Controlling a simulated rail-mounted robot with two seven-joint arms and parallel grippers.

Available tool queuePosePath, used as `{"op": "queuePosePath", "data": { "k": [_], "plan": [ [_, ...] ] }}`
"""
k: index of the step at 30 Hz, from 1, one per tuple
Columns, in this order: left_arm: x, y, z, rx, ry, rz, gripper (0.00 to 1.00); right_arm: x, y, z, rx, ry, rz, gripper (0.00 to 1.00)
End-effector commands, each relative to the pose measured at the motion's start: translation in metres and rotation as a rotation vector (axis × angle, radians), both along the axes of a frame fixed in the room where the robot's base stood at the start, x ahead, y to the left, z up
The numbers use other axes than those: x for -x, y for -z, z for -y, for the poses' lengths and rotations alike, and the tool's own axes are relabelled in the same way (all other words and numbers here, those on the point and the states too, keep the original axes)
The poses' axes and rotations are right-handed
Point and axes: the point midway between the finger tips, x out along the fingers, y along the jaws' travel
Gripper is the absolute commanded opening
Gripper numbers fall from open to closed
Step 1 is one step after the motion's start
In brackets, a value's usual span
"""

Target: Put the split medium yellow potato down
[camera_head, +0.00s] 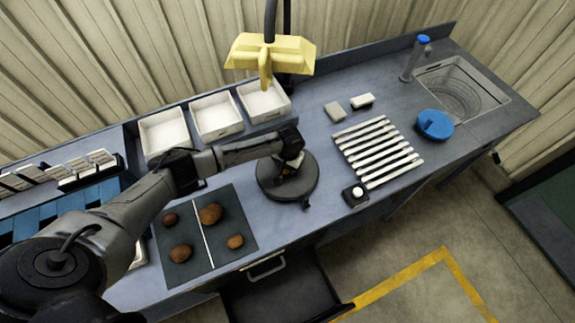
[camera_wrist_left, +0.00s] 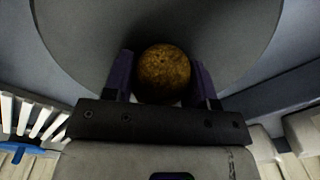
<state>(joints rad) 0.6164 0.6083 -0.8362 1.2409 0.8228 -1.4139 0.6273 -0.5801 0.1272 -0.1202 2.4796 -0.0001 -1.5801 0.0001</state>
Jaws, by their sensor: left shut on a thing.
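My left gripper (camera_head: 286,172) is over the dark round plate (camera_head: 303,184) on the bench and points down at it. In the left wrist view its two fingers (camera_wrist_left: 163,82) are shut on a brown-yellow, speckled potato (camera_wrist_left: 165,66). The grey round plate (camera_wrist_left: 235,35) fills the view behind the potato. I cannot tell whether the potato touches the plate. No split shows on the side facing the camera. In the head view the gripper mostly hides the potato. My right gripper is not in view.
A dark mat (camera_head: 222,254) with a white dividing line holds several potatoes, left of the plate. White bins (camera_head: 165,150) stand behind. A yellow lamp-like fixture (camera_head: 270,55) hangs above.

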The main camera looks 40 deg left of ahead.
Motion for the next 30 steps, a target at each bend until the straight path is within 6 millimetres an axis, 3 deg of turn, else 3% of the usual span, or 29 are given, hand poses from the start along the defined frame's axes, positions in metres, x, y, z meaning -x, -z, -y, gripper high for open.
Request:
{"op": "queuePosePath", "data": {
  "k": [8,9,16,25,30],
  "plan": [
    [0.0,0.003,0.0,0.001,-0.001,0.0,0.27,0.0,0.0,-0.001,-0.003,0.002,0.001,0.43],
    [0.0,0.002,0.0,0.0,0.0,0.0,0.55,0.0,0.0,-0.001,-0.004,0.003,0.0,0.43],
    [0.0,0.002,0.0,0.0,0.0,0.0,0.77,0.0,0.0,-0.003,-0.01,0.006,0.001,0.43],
    [0.0,-0.001,0.0,0.0,0.0,0.001,0.77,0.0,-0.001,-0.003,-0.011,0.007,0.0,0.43],
    [-0.001,-0.02,0.001,0.002,0.0,0.004,0.77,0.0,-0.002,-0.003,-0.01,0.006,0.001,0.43]
  ]
}}
